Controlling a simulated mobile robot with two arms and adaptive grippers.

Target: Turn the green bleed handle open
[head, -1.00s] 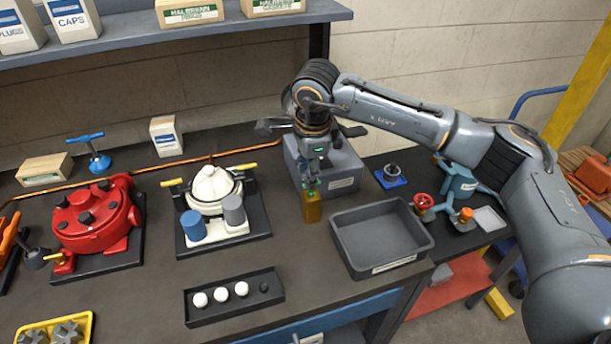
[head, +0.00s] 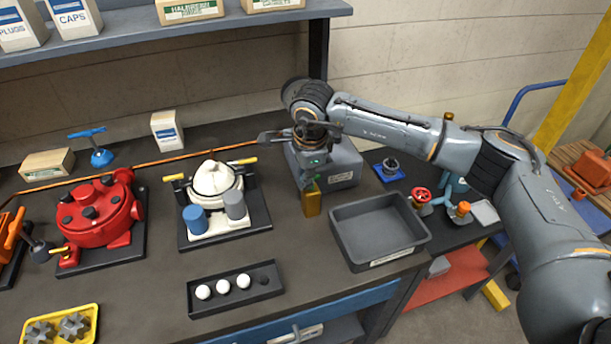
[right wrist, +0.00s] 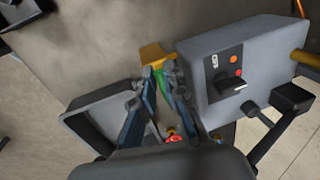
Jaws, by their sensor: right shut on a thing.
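The green bleed handle (right wrist: 159,82) shows in the right wrist view as a small green strip between my fingertips, next to a brass-yellow block. The brass block (head: 312,203) stands at the front of the grey box in the head view and also shows in the right wrist view (right wrist: 152,54). My right gripper (head: 308,184) points down just above the brass block. Its fingers (right wrist: 160,74) are closed on the green handle. They hide much of the handle, so I cannot tell its angle. My left gripper is not in view.
The grey box (head: 342,165) with a switch panel (right wrist: 228,78) is close beside my fingers. An empty grey tray (head: 376,266) lies in front to the right. The white motor (head: 215,185) and red motor (head: 95,225) stand to the left. A ball rack (head: 272,288) lies in front.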

